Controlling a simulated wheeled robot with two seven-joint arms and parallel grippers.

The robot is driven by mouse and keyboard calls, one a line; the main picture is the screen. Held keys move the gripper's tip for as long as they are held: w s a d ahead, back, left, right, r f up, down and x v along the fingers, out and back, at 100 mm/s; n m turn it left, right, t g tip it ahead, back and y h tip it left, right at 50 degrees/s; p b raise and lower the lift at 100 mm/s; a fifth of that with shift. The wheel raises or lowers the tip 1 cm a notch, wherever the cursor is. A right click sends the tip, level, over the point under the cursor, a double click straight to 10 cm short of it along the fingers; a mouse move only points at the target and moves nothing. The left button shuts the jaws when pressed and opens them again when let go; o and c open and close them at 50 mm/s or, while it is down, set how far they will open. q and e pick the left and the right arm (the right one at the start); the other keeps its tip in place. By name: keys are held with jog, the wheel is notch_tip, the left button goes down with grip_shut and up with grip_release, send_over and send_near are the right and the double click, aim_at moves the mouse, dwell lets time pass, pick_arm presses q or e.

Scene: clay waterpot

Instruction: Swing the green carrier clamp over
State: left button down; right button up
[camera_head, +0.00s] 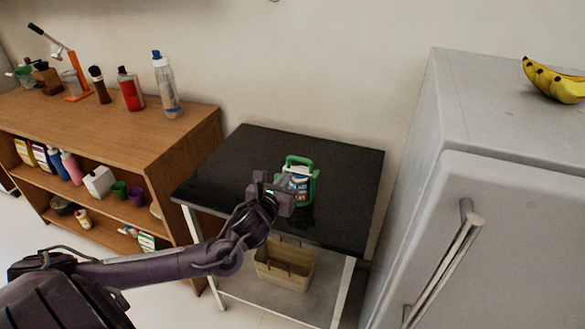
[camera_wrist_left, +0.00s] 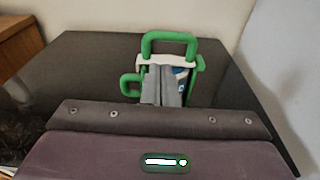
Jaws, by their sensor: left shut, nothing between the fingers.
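The green carrier (camera_head: 313,188) stands upright on the black tabletop, with a raised loop handle at its top. In the left wrist view the green loop (camera_wrist_left: 168,36) rises above a white band, with a smaller green loop at the left side. A blue and white item shows inside the frame. My left gripper (camera_head: 296,185) is in front of the carrier, and its shut grey fingers (camera_wrist_left: 162,82) cover part of the carrier's front. I cannot tell whether the fingertips touch it. My right gripper is not in view.
The black table (camera_head: 345,165) is otherwise mostly clear, with a woven basket (camera_head: 285,265) on its lower shelf. A wooden shelf unit (camera_head: 160,135) with bottles stands at the left. A grey fridge (camera_head: 490,220) with bananas (camera_head: 555,82) on top stands close at the right.

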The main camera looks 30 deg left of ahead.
aim_at(292, 169)
pick_arm(q)
jog(key=x, duration=0.6)
jog(key=shift+w+f, duration=0.1)
jog(key=shift+w, duration=0.2)
jog(key=shift+a, duration=0.15)
